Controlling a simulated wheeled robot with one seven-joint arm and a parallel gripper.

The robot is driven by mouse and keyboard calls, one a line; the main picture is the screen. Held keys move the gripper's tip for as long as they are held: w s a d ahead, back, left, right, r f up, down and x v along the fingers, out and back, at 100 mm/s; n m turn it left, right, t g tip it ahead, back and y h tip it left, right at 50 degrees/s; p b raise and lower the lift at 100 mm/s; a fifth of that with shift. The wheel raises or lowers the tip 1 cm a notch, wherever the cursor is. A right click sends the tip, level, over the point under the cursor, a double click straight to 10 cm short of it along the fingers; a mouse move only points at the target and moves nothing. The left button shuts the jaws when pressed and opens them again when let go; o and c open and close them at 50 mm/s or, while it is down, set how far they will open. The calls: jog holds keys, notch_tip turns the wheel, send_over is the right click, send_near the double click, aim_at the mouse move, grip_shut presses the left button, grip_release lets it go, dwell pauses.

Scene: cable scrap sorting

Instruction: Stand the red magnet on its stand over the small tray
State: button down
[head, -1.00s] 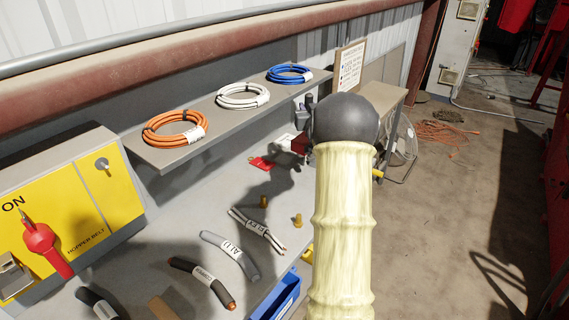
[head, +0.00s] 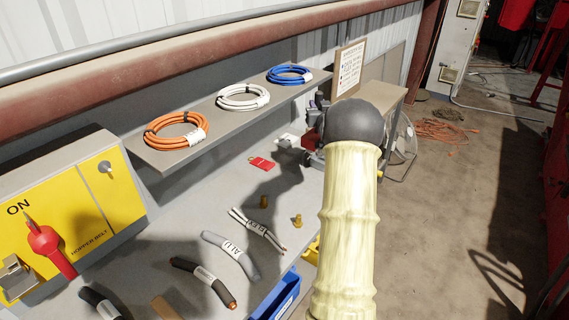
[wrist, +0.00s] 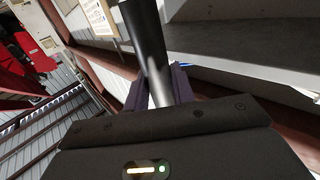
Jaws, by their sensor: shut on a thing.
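In the wrist view my gripper (wrist: 160,88) is shut on a smooth dark cylinder (wrist: 149,45), which runs up out of the picture between the two purplish fingers. No red shows on the part in view, and I cannot tell whether it belongs to the magnet. In the head view my forearm and its dark joint hide most of the gripper and the bench's far end. A small dark red shape (head: 310,139) shows beside grey parts just left of that joint; I cannot make out what it is. The stand and the small tray are not clearly visible.
The bench (head: 185,225) holds a red tag (head: 261,163), two brass pegs and several labelled cable pieces, including one marked ALU (head: 230,254). A shelf (head: 225,121) with three cable coils overhangs its back. A yellow control box (head: 75,225) stands left; a blue bin (head: 277,298) is at the front.

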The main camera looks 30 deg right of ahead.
jog(key=w+d+p, duration=0.2)
jog(key=d+p, duration=0.5)
jog(key=d, duration=0.5)
jog(key=shift+d+r+p, duration=0.2)
jog(key=shift+r+p, duration=0.1)
jog(key=shift+r, duration=0.05)
dwell(1.4)
notch_tip(320, 180, down, 7)
jog(key=b, duration=0.5)
jog(key=shift+r, duration=0.15)
dwell(4.1)
